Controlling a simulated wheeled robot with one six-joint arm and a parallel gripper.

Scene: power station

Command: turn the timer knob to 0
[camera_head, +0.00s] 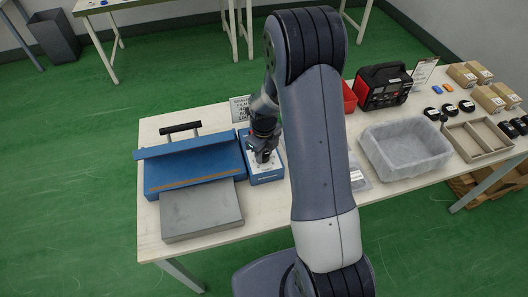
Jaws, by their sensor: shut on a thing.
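A blue control box (267,177) with a pale top panel stands on the table, just right of a blue machine (195,163) with a black bar handle. My gripper (263,157) points down onto the top panel of this box and is shut on the timer knob. The knob itself is hidden by the fingers, so its pointer, the scale and the 0 mark cannot be read. My arm comes down in front of the table's middle and covers part of it.
A grey plate (201,209) lies in front of the blue machine. A small sign (240,109) stands behind the box. To the right are a grey tray (405,150), a red-and-black unit (383,87), a divided wooden tray (475,140) and several cartons.

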